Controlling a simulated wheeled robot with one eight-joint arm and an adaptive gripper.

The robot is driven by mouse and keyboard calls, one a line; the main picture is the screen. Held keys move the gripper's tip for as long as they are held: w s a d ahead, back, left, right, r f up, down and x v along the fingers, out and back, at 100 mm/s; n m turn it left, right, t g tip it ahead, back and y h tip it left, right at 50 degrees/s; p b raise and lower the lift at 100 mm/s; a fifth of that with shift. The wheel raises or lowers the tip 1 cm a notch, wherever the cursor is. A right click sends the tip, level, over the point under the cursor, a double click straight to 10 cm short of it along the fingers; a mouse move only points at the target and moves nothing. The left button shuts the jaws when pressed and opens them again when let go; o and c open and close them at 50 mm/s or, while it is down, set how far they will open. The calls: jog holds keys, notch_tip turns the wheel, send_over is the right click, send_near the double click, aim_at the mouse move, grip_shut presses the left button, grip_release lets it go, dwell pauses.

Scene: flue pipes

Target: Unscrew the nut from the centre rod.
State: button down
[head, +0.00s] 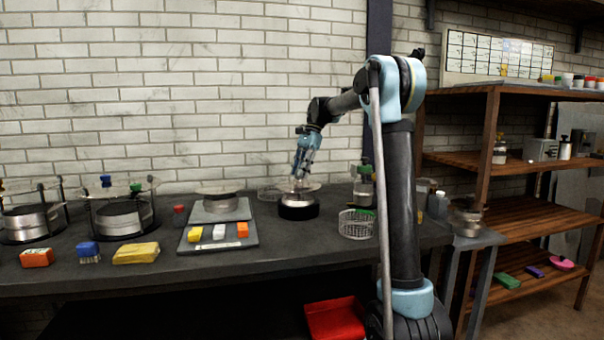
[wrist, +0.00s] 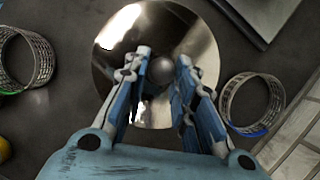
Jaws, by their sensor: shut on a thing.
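My gripper (head: 299,176) points down over a shiny metal plate (head: 311,187) on a round black-based unit on the bench. In the wrist view, the two blue fingers of my gripper (wrist: 163,60) are closed on either side of a small round grey nut (wrist: 160,73) at the middle of the shiny plate (wrist: 200,40). The centre rod is hidden beneath the nut. In the head view the nut is too small and covered to make out.
Wire baskets stand on both sides, one at the right (head: 356,224). A brick wall is behind; wooden shelves (head: 520,212) are at right.

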jog(key=shift+w+n, duration=0.15)
jog(key=shift+n, duration=0.55)
jog(key=c, duration=1.2)
grip_release()
jog(key=shift+c, duration=0.2)
